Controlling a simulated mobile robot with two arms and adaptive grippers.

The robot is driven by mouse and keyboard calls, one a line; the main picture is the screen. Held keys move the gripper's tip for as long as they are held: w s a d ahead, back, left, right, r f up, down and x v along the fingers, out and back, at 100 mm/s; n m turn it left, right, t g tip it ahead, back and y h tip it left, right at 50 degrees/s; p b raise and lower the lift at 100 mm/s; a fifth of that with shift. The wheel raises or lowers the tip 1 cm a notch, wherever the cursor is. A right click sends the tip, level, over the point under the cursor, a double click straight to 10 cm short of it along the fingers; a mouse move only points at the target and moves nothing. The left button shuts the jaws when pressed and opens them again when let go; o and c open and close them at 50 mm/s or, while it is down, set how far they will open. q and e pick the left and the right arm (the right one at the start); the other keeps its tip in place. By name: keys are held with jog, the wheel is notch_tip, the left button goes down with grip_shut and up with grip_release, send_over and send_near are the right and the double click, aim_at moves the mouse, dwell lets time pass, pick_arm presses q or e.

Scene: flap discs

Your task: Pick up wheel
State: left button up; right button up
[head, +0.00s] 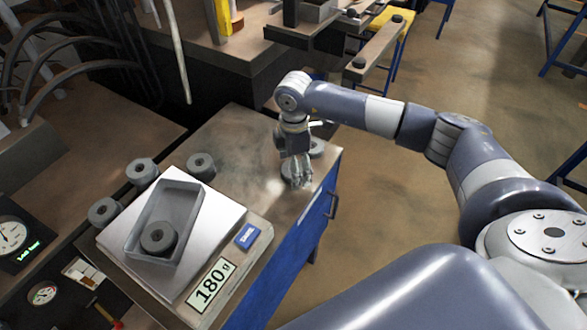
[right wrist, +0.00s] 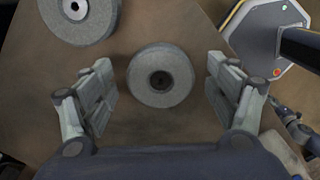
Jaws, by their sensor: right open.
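A grey flap-disc wheel (right wrist: 142,88) with a dark centre hole lies flat on the bench. In the right wrist view it sits between the two fingers of my right gripper (right wrist: 163,92), with a gap on both sides. The gripper is open and empty. In the head view the right gripper (head: 298,180) points down over the bench's right end and partly hides this wheel. A second wheel (right wrist: 85,22) lies at the top left of the right wrist view. Another wheel (head: 158,239) lies in the grey tray (head: 191,194) on the scale. My left gripper is not seen.
Three more wheels (head: 141,170) (head: 201,165) (head: 104,211) stand around the scale's far and left sides. The scale (head: 226,228) display (head: 210,284) reads 180 g. The bench top between scale and gripper is clear.

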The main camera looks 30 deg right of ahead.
jog(key=c, duration=1.3)
jog(key=shift+o, duration=0.2)
